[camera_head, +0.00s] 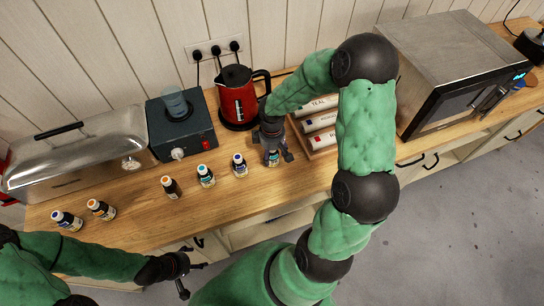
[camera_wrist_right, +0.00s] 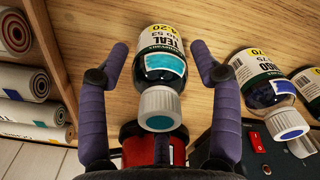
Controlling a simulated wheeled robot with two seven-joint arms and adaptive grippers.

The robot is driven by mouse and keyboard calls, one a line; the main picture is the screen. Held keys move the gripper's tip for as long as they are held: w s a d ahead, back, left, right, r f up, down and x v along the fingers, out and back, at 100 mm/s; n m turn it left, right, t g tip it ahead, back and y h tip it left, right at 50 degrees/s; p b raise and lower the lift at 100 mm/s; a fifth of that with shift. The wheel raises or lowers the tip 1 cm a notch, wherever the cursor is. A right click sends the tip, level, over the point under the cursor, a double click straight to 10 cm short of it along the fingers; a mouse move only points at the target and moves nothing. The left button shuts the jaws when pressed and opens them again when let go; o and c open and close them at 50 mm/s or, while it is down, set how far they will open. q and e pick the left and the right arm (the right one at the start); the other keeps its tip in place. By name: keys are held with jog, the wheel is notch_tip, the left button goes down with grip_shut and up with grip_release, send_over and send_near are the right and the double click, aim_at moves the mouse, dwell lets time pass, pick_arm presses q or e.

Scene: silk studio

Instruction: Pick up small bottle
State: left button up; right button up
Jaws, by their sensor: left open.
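A small dark bottle with a white cap and a label reading TEAL (camera_wrist_right: 162,62) stands upright on the wooden counter. In the head view this bottle (camera_head: 273,160) is mostly hidden by my right gripper (camera_head: 275,157). In the right wrist view the two purple fingers of my right gripper (camera_wrist_right: 158,48) stand on either side of the bottle, with a gap to it on both sides. My left gripper (camera_head: 187,275) is open and empty in front of the counter's front edge, at the lower left. More small bottles stand in a row to the left, the nearest one (camera_head: 240,166) with a blue cap top.
A red kettle (camera_head: 238,100) stands behind the bottle. A crate of labelled rolls (camera_head: 318,125) is close on the right. A dark box with a red switch (camera_head: 180,128) and a metal warmer (camera_head: 80,155) are at left. A microwave (camera_head: 450,65) stands far right.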

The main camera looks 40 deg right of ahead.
jog(key=c, duration=0.7)
jog(key=shift+c, duration=0.3)
jog(key=shift+r, duration=0.1)
jog(key=shift+r, duration=0.6)
jog(key=s+a+r+p, duration=0.1)
jog(key=s+a+r, duration=0.4)
jog(key=a+r, duration=0.6)
jog(key=shift+s+a+r, duration=0.15)
jog(key=shift+a+r, duration=0.15)
jog(key=shift+a, duration=0.7)
